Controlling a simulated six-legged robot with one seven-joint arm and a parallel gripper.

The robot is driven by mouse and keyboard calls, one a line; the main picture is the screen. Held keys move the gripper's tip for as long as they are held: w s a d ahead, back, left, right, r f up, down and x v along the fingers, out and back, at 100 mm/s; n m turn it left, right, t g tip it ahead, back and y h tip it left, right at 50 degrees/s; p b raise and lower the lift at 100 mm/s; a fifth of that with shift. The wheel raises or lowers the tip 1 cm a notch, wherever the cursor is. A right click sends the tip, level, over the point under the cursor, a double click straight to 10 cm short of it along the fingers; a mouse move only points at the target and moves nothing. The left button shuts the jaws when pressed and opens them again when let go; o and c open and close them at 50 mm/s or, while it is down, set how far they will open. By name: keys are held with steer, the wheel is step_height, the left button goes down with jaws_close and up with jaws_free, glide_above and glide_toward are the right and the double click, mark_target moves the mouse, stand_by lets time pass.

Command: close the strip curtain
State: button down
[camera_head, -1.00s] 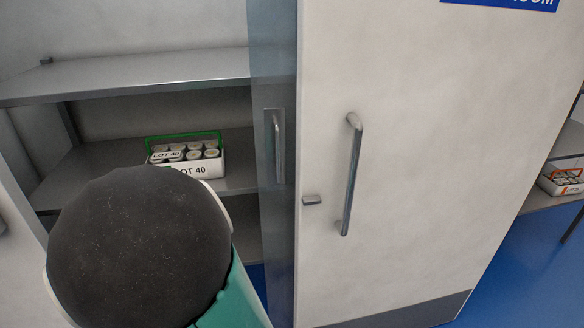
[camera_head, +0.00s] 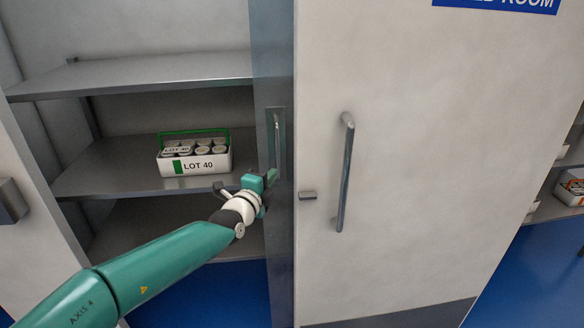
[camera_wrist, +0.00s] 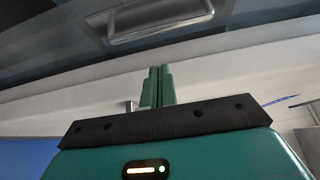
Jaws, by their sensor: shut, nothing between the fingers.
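No separate hanging strips show clearly. A narrow blue-grey, see-through panel (camera_head: 270,70) stands upright at the left edge of the white door (camera_head: 400,150); I cannot tell whether it is the strip curtain. It has an upright recessed handle (camera_head: 277,140), which also shows at the top of the wrist view (camera_wrist: 160,22). My gripper (camera_head: 272,178) is at the lower end of this handle in the head view; whether it touches is unclear. In the wrist view my gripper's green fingers (camera_wrist: 158,85) are together, with nothing between them, pointing towards the panel.
The white door has a long bar handle (camera_head: 345,172) and a small grey block (camera_head: 307,195). To the left, an open bay has metal shelves (camera_head: 130,75) and a white tub (camera_head: 195,160) marked LOT 40. Another tub (camera_head: 572,187) sits at far right. Blue floor shows below.

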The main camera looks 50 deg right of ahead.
steer(key=w+x, duration=0.1)
steer(key=x, duration=0.8)
steer(key=shift+f, duration=0.2)
steer(key=shift+w, duration=0.1)
steer(key=shift+w, duration=0.1)
